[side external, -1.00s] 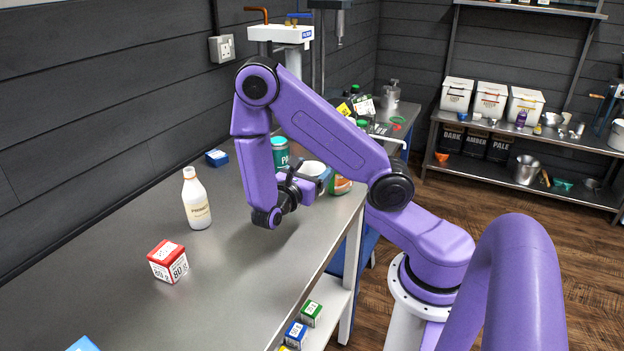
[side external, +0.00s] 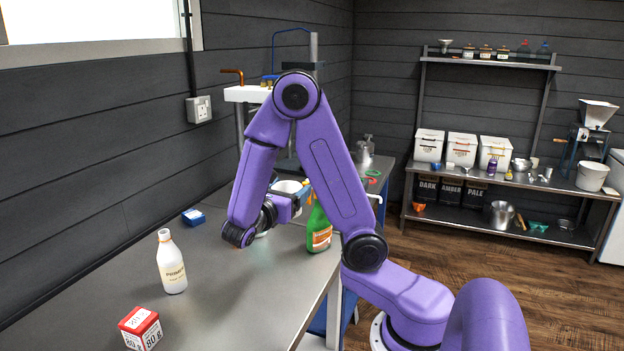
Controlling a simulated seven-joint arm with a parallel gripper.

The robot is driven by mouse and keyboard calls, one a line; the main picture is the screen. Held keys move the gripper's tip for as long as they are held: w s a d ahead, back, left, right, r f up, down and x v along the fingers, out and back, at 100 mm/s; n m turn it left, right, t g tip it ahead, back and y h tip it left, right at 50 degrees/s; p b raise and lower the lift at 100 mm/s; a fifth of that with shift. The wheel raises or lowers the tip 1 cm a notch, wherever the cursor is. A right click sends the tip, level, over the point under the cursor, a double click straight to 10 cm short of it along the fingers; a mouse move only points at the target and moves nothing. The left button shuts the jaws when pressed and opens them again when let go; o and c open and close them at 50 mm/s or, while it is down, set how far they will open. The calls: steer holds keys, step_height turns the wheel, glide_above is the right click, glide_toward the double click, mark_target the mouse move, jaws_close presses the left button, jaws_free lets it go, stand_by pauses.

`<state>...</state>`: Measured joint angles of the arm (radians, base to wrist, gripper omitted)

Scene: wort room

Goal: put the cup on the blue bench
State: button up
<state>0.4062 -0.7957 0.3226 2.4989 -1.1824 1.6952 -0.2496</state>
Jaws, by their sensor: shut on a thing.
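A white cup (side external: 288,186), partly hidden by my arm, shows at my gripper (side external: 298,196). My gripper looks shut on it, above the far part of the steel table; the fingertips are hard to make out. A strip of blue structure (side external: 350,301) shows below and beyond the table's right edge. It may be the blue bench, but my arm and the table hide most of it.
A green spray bottle (side external: 319,230) stands just right of my gripper. Stocked shelves (side external: 500,215) stand at the back right.

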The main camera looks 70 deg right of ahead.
steer(key=shift+r, duration=1.35)
steer(key=shift+w+d, duration=0.15)
steer(key=shift+w, duration=0.05)
steer(key=w+d, duration=0.3)
steer(key=d, duration=0.8)
steer(key=w+d, duration=0.3)
steer(key=d, duration=0.7)
steer(key=w+d, duration=0.4)
steer(key=d, duration=0.7)
steer(key=f, duration=2.1)
steer(key=shift+s+a, duration=0.15)
steer(key=shift+s, duration=0.05)
steer(key=o, duration=1.1)
steer(key=shift+f, duration=0.1)
